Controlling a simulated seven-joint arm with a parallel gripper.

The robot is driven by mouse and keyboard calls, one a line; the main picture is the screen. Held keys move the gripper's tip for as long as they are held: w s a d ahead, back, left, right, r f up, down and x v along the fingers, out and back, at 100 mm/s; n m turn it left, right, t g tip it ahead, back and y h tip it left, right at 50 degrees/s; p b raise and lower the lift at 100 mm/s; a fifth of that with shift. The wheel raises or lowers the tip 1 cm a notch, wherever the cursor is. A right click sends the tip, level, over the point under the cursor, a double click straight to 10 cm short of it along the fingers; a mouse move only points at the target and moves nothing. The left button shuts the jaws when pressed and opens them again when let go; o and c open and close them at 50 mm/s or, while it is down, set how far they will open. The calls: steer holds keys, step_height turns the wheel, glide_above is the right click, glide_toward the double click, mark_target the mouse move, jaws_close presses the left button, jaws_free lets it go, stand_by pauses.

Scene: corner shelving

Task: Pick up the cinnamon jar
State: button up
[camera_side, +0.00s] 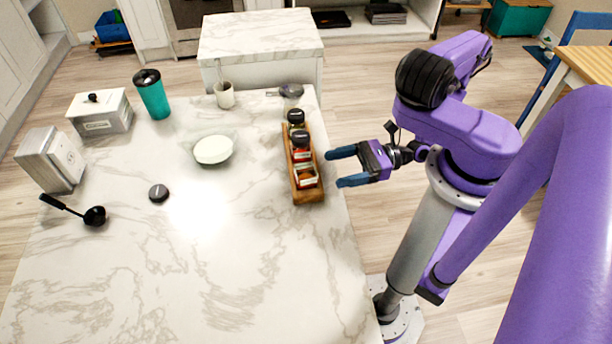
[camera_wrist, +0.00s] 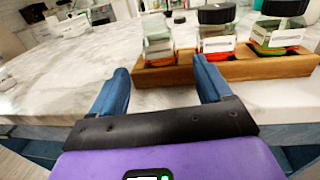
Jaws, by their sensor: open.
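A wooden rack (camera_side: 309,198) stands along the right edge of the marble counter with several small jars in it. Two jars have black lids, the middle one (camera_side: 301,140) and one behind it (camera_side: 296,117). The nearest jar (camera_side: 306,180) shows no black lid. In the wrist view the rack (camera_wrist: 165,76) holds this clear jar (camera_wrist: 158,45) at left and black-lidded jars (camera_wrist: 216,38) to its right. The labels are too small to read, so I cannot tell which is cinnamon. My gripper (camera_side: 335,168) is open and empty, right of the rack, fingers pointing at it.
On the counter are a white bowl (camera_side: 213,150), a black round lid (camera_side: 158,193), a black ladle (camera_side: 94,215), white canisters (camera_side: 100,113), a teal tumbler (camera_side: 152,96) and a cup (camera_side: 224,96). A grey-topped item (camera_side: 291,91) stands behind the rack. The counter's front is clear.

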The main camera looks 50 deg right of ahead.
steer(key=shift+x, duration=2.5)
steer(key=c, duration=1.2)
steer(key=shift+c, duration=0.2)
step_height(320, 180, up, 10)
